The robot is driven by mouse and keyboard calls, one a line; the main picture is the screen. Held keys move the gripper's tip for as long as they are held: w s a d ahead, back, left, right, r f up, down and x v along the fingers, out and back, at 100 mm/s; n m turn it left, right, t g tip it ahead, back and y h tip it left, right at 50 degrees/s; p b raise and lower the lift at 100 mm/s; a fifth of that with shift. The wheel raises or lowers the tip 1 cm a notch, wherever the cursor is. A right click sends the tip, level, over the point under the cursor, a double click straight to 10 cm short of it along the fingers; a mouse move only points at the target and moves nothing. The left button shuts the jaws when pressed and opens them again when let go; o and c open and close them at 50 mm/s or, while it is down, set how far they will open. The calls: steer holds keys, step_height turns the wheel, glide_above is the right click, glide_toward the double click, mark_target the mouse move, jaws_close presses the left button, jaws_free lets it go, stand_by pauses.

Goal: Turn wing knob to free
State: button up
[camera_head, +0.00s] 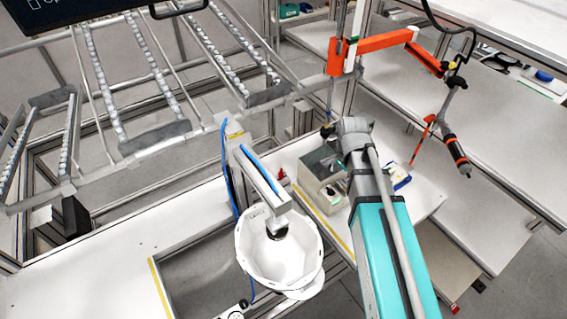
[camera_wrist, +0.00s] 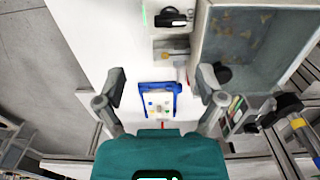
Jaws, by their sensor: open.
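My gripper (camera_wrist: 162,78) is open and empty, its two grey fingers spread apart over the white table in the wrist view. A black, wide-shaped knob (camera_wrist: 172,17) shows at the top of the wrist view, beyond the fingertips; it looks like the wing knob, but its turned position is not clear. A round black knob (camera_wrist: 222,73) is close to the right finger. In the head view, a black knob (camera_head: 331,190) is on the front of a light box (camera_head: 322,178), just below and left of my wrist. My fingers are mostly hidden there.
A blue-edged tray (camera_wrist: 157,101) with small parts lies between the fingers in the wrist view. A white helmet shell (camera_head: 262,262) is at a fixture arm left of the box. An orange jointed arm (camera_head: 375,43) carries a hanging tool (camera_head: 457,152) at right.

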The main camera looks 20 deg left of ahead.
mark_target(281, 172)
steer(key=a+r+m+p, duration=0.4)
steer(key=a, duration=0.5)
steer(key=a+r+m+p, duration=0.3)
steer(key=a+r+p, duration=0.1)
steer(key=a, duration=0.6)
steer(key=shift+a+r+m, duration=0.25)
steer(key=shift+r+m, duration=0.15)
steer(key=shift+r, duration=0.25)
steer(key=shift+s+f, duration=0.1)
step_height(281, 172, down, 14)
steer(key=b, duration=1.3)
steer(key=shift+r+b, duration=0.2)
steer(key=shift+b, duration=0.1)
